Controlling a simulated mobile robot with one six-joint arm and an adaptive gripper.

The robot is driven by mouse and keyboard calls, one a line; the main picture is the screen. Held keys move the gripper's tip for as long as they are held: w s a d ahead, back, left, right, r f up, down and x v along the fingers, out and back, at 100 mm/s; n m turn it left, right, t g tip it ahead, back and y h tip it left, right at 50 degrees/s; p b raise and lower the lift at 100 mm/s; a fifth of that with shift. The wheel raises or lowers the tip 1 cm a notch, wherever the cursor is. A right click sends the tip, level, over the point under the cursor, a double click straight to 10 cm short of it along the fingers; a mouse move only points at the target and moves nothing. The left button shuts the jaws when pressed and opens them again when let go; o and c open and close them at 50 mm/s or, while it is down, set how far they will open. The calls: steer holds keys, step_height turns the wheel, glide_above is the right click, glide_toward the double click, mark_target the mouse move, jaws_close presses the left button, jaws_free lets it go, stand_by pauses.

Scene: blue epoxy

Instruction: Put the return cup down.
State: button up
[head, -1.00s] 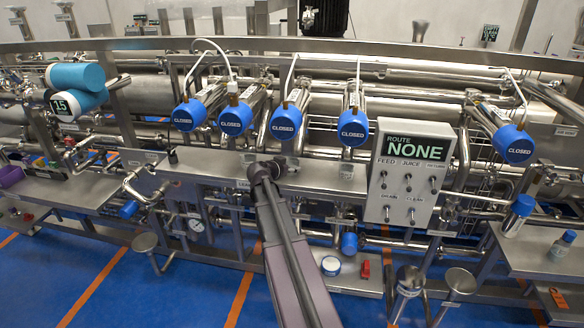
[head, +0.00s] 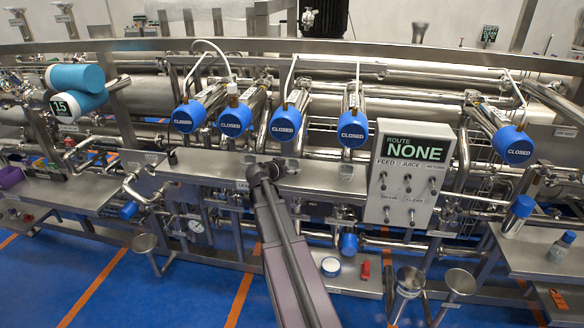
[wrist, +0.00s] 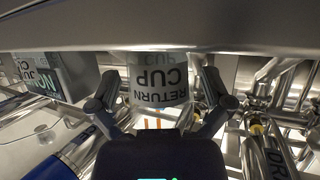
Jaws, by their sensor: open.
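The return cup (wrist: 158,84) shows in the wrist view as a pale grey cylinder with a dark "RETURN CUP" label, upside down in the picture. Its base meets the steel shelf (wrist: 158,28), which mirrors the label, so it looks to be standing there upright. My gripper (wrist: 158,100) is open, with one finger on each side of the cup; I cannot tell whether either touches it. In the head view my gripper (head: 268,168) is at the middle steel shelf (head: 215,178), and my arm hides the cup.
Blue valve caps (head: 285,124) marked CLOSED hang in a row behind the shelf. A route panel (head: 410,172) reading NONE stands right of my gripper and also shows in the wrist view (wrist: 55,78). Pipes run close around.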

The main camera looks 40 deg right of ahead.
steer(key=p+v, duration=0.4)
steer(key=v, duration=0.7)
steer(key=shift+a+r, duration=0.15)
steer(key=shift+a, duration=0.15)
steer(key=shift+s, duration=0.1)
steer(key=s+a+f+n+g+y, duration=0.1)
steer(key=s+a+f+n+y, duration=0.3)
steer(key=a, duration=0.6)
steer(key=s+a+f+n+g+y, duration=0.1)
steer(key=s+a+f+n+y, duration=0.2)
steer(key=a, duration=0.8)
steer(key=s+a+f+n+g+y, duration=0.2)
steer(key=s+a+f+n+y, duration=0.2)
steer(key=a, duration=0.6)
steer(key=s+n+y, duration=0.2)
steer(key=n, duration=0.1)
steer(key=shift+s+a+f, duration=0.25)
steer(key=shift+s+f, duration=0.1)
steer(key=shift+s, duration=0.05)
